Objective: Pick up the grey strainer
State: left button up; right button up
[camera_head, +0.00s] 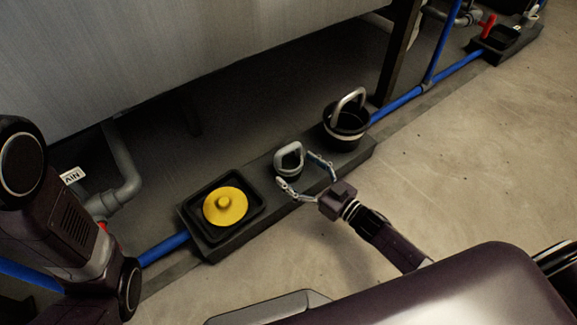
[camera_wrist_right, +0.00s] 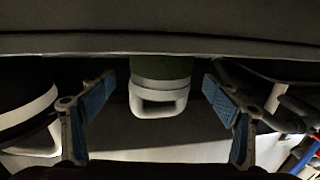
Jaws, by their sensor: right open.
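The grey strainer (camera_head: 289,157), a small piece with a pale grey loop handle, sits in the middle of a long dark block (camera_head: 222,246) on the floor. My right gripper (camera_head: 294,169) is open, its two fingers spread on either side of the strainer. In the right wrist view the strainer (camera_wrist_right: 160,95) shows between the open fingers (camera_wrist_right: 158,82), with a visible gap on both sides. Its lower part is hidden in the head view. My left arm shows at the left edge of the head view, but its gripper is out of view.
A black bucket (camera_head: 346,142) with a metal handle stands at the block's right end. A yellow lid-like disc (camera_head: 225,206) lies in a black tray (camera_head: 189,212) at its left end. A large grey tank (camera_head: 180,50) hangs over behind. The floor in front (camera_head: 470,160) is clear.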

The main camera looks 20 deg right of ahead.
aim_at(288, 163)
jog(key=b+x, duration=0.2)
jog(key=x, duration=0.1)
jog(key=shift+w+f, duration=0.1)
jog(key=shift+f, duration=0.1)
jog(key=shift+w+a+r, duration=0.15)
jog(key=shift+w+a, duration=0.05)
jog(key=shift+w, duration=0.05)
jog(key=c, duration=1.3)
